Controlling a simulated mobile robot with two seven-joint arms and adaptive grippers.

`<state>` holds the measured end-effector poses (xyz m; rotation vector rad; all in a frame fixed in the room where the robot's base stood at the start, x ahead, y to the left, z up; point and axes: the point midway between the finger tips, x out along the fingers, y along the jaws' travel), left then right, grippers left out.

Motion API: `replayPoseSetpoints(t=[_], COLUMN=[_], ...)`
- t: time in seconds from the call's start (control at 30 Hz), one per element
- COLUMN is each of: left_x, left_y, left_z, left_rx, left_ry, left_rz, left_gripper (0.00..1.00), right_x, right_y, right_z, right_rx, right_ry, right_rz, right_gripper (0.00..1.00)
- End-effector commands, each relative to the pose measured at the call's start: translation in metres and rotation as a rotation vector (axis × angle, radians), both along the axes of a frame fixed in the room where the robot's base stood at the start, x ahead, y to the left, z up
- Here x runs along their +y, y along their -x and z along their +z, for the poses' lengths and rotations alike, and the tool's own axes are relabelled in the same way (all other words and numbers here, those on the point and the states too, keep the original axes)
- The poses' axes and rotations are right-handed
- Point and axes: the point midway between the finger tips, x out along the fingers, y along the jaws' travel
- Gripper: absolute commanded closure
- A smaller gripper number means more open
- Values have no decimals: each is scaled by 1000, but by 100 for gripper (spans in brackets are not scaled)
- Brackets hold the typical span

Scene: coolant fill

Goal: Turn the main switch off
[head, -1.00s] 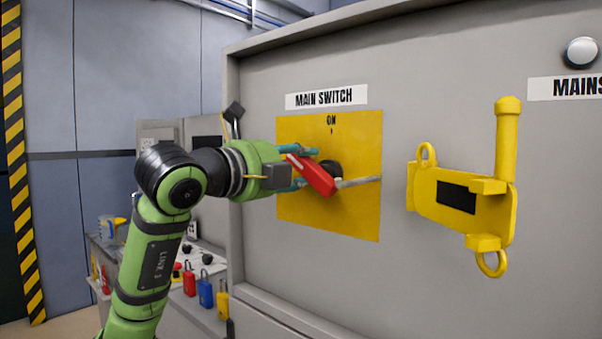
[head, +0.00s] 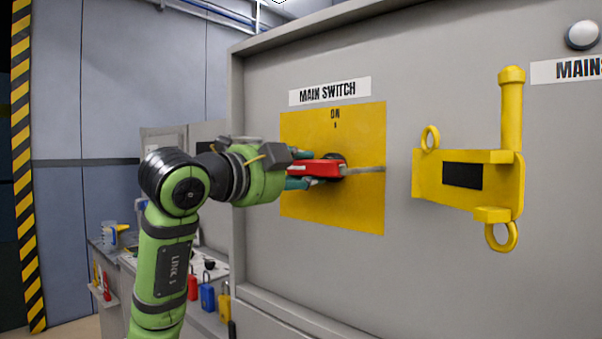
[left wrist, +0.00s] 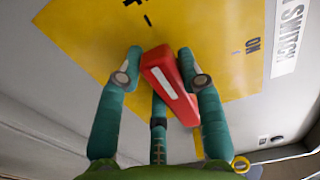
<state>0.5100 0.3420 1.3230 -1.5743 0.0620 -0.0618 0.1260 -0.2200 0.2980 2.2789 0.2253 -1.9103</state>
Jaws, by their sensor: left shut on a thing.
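The main switch has a red handle (head: 316,169) on a yellow plate (head: 358,210) under the label MAIN SWITCH (head: 330,92). The handle lies about level, pointing left, with a grey bar at its right side. The ON mark stands above it. My left gripper (head: 306,170) is shut on the handle, with teal fingers above and below it. In the left wrist view the red handle (left wrist: 170,85) sits between the fingers of the left gripper (left wrist: 163,72), in front of the yellow plate (left wrist: 90,40). My right gripper is not in view.
A yellow bracket (head: 430,185) with rings and an upright post sticks out of the cabinet to the right of the plate. A white round lamp (head: 583,35) is at the upper right. Padlocks (head: 207,297) hang on a bench behind my left arm.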

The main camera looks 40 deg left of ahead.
Motion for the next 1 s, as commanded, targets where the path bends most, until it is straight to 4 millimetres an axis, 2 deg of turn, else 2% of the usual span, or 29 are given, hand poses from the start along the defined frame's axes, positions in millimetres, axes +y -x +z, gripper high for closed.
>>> replayPoseSetpoints(t=[0.4, 0.43, 0.5, 0.83, 1.0], left_x=[1, 1, 1, 0, 2], left_y=[0, 0, 0, 1, 16], left_z=[1, 1, 1, 0, 1], left_rx=[-2, -2, -2, 0, -3], left_ry=[18, 18, 18, 12, 10], left_rz=[3, 3, 2, 1, 3], left_gripper=[95, 58, 38, 38, 38], right_x=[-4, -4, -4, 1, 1], right_y=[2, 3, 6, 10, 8], right_z=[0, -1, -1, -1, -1], right_rx=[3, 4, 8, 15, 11], right_ry=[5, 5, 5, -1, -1], right_rz=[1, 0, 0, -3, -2], right_gripper=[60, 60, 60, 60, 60])
